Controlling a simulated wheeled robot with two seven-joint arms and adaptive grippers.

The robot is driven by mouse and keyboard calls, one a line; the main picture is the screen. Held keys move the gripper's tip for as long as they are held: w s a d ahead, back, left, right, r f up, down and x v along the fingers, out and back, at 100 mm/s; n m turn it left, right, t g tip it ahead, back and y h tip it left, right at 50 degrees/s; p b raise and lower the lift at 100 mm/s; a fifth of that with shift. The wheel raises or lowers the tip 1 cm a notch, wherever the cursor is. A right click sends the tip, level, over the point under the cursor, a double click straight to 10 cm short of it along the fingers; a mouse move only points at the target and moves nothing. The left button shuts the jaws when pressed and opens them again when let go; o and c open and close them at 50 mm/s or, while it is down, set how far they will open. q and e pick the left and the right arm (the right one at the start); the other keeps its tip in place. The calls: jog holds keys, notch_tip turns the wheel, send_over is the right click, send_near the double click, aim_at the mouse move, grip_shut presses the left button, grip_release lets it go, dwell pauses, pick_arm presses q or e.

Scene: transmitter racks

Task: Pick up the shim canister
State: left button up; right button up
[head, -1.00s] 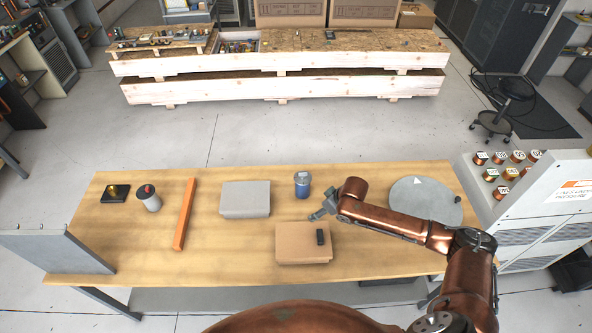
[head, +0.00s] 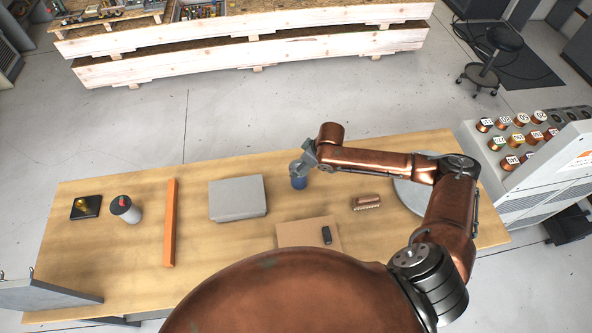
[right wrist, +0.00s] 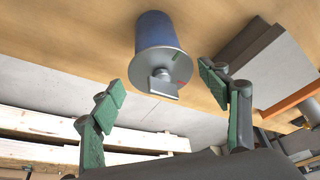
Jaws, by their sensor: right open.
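A blue canister (head: 299,183) stands on the wooden table, right of a grey box. In the right wrist view the canister (right wrist: 160,34) shows a grey lid with a tab and small red and green marks. My right gripper (head: 304,163) is at the canister's top in the head view and partly hides it. In the right wrist view this gripper (right wrist: 161,82) is open, its green-padded fingers spread with the lid beyond and between them, with nothing held. Another canister, grey with a dark top and red mark (head: 125,209), stands at the left. My left gripper is not in view.
The grey box (head: 237,198) is left of the blue canister, a cardboard box (head: 294,232) with a black item in front. A brush (head: 367,202) and round grey plate (head: 405,200) are right. An orange bar (head: 170,225) and black tray (head: 86,207) are left.

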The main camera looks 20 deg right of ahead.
aim_at(300, 183)
jog(key=shift+f, duration=0.2)
jog(key=shift+w+a+f, duration=0.2)
jog(key=shift+a+f, duration=0.05)
jog(key=shift+f, duration=0.2)
jog(key=x, duration=0.6)
jog(key=shift+f, duration=0.1)
jog(key=shift+w+f, duration=0.15)
jog(key=shift+f, duration=0.15)
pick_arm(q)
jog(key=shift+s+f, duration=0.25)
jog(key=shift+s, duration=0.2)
pick_arm(e)
jog(key=shift+r, duration=0.1)
jog(key=c, duration=1.4)
